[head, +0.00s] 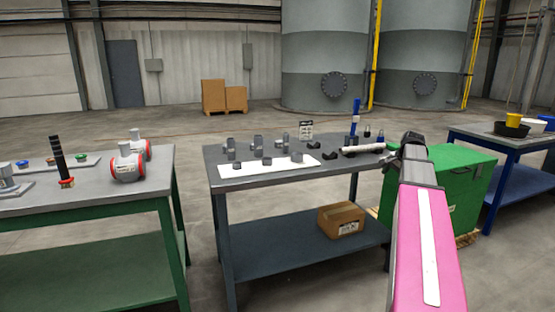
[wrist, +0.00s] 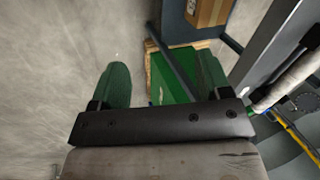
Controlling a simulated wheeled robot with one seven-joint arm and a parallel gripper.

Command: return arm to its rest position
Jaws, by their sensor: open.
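My pink arm (head: 428,240) rises from the lower right of the head view to a dark joint (head: 412,145), in front of the green crate and beside the middle table's right end. My gripper's jaws are not clearly made out in the head view. In the wrist view my gripper (wrist: 163,82) is open, its two green fingers wide apart with nothing between them. It points down toward the green crate (wrist: 172,72) on its pallet, with concrete floor to the left. How far the fingers are from the crate cannot be told.
The middle grey table (head: 275,186) holds a white mat with several grey fittings, a white tube (head: 362,149) and blue-handled tools. A cardboard box (head: 341,220) sits on its lower shelf. A green-legged table (head: 85,205) stands left, a blue one (head: 500,142) right. Floor shows between tables.

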